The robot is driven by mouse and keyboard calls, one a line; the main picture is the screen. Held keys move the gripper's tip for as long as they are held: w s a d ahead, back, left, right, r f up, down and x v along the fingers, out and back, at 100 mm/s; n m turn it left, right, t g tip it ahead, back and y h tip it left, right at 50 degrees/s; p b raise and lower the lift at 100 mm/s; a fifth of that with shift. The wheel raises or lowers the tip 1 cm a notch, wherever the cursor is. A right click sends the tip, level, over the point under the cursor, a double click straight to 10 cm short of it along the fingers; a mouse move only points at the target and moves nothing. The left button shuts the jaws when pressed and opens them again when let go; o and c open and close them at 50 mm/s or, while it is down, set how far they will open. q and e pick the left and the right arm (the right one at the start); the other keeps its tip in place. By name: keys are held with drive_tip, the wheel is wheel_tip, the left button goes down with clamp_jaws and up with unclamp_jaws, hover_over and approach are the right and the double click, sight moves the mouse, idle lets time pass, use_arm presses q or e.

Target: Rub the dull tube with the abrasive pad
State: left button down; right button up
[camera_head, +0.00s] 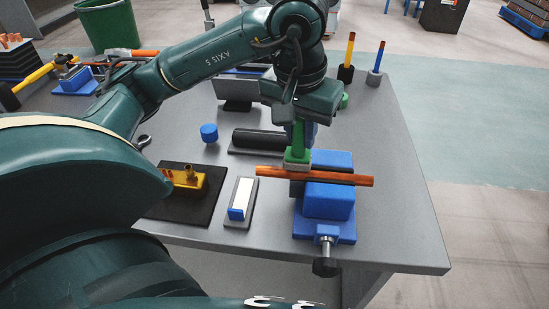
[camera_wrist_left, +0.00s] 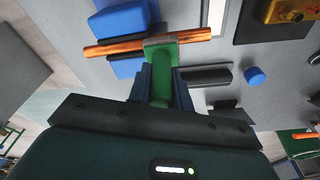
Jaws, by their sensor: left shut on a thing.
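My left gripper (camera_head: 300,129) is shut on the green handle of the abrasive pad (camera_head: 297,157) and points down above the table. The copper-orange tube (camera_head: 345,179) lies across the blue vise (camera_head: 328,202). The pad's grey underside overlaps the tube left of the vise block and seems to rest on it; exact contact cannot be told. In the left wrist view, the green handle (camera_wrist_left: 161,78) stands between the fingers, its end over the tube (camera_wrist_left: 112,48). The tube's middle is partly hidden by the pad. My right gripper is in neither view.
A blue-and-white tray (camera_head: 240,201), a yellow tool on a black mat (camera_head: 160,207), a black cylinder (camera_head: 258,140) and a blue cap (camera_head: 209,132) are to the left. Two upright tubes (camera_head: 347,58) (camera_head: 377,63) stand behind. The table (camera_head: 400,190) is clear right of the vise.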

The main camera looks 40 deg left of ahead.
use_arm(q)
drive_tip(key=shift+f, duration=0.6)
drive_tip(key=shift+f+b, duration=0.3)
drive_tip(key=shift+b, duration=0.15)
idle(0.4)
drive_tip(key=s+a+r, duration=0.2)
drive_tip(key=s+a, duration=0.2)
drive_tip(key=a, duration=0.3)
drive_tip(key=shift+s, duration=0.25)
idle(0.4)
drive_tip(key=shift+r, duration=0.15)
